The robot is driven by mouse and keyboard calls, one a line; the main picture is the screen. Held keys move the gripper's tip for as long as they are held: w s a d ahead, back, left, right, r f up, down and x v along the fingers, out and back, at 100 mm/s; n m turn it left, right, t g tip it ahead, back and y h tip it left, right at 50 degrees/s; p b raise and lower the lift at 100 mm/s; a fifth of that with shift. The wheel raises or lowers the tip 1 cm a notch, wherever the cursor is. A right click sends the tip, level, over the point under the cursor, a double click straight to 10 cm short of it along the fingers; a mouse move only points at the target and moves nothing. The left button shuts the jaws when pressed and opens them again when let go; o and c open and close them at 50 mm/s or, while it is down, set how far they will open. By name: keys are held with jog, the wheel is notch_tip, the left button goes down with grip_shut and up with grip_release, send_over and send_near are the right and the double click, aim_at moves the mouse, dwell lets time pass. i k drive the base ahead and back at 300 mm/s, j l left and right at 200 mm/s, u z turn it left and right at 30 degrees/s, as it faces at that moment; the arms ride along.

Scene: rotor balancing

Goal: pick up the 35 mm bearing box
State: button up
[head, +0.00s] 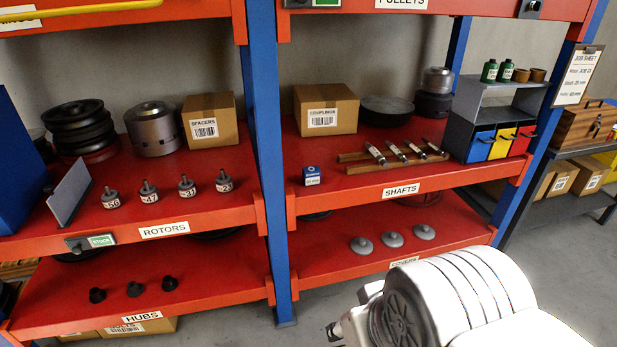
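A small blue and white box (312,176) sits upright on the red middle shelf of the right bay, near its front edge, left of the shafts. Its white label faces me and carries small print ending in "mm"; the number is too small to read surely. It is the only small box of this kind that I see. My white arm fills the lower right of the head view, in front of and below the shelves. My gripper's fingers do not show, so I cannot tell their state.
Several shafts (396,151) lie on wooden rails (398,167) right of the box. A cardboard couplings box (325,109) stands behind it. A blue upright (268,130) stands to its left. Grey covers (392,239) lie on the shelf below. The shelf around the box is clear.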

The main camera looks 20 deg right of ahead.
aim_at(311, 175)
jog(key=i+l+z, duration=0.25)
jog(key=i, duration=0.65)
jog(key=i+z, duration=0.3)
jog(key=i, duration=0.6)
jog(key=j, duration=0.1)
